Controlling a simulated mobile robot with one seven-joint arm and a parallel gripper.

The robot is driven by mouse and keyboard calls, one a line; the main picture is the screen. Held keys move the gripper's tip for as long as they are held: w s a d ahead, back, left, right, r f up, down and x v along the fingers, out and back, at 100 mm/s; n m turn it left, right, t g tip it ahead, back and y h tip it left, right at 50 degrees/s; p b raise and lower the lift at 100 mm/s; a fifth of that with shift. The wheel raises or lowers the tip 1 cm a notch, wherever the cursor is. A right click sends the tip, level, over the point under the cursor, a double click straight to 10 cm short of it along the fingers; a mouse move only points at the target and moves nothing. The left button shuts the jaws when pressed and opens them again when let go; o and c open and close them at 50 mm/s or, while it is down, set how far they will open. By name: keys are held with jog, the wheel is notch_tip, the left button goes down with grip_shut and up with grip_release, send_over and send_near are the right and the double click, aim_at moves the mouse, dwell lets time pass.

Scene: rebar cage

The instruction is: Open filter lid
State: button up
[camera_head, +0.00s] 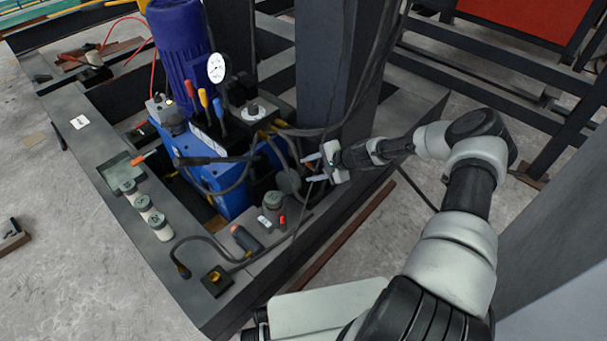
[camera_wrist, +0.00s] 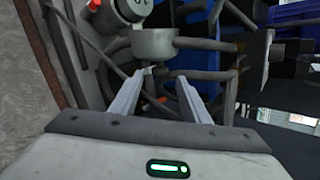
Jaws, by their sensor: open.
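My gripper (camera_head: 314,168) is open and empty at the right of the blue hydraulic unit (camera_head: 232,185), its two pale fingers pointing left. A round grey part (camera_head: 289,181), possibly the filter with its lid, sits just left of the fingertips. In the wrist view the gripper (camera_wrist: 165,74) has its fingers spread, and a round grey cup-shaped part (camera_wrist: 155,43) lies just beyond the tips. I see no finger clearly touching it. I cannot tell whether its lid is closed. A grey capped canister (camera_head: 273,203) stands nearby.
Hoses (camera_head: 240,175) run around the unit close to the fingers. A dark steel column (camera_head: 337,65) stands right behind my gripper. White-bodied jars (camera_head: 159,226), a handheld tool (camera_head: 246,239) and a cabled box (camera_head: 217,281) sit on the frame. Open floor lies to the right.

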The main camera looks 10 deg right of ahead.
aim_at(301, 171)
jog(key=shift+b+x, duration=0.4)
jog(key=shift+x, duration=1.65)
grip_shut()
jog(key=shift+r, duration=0.1)
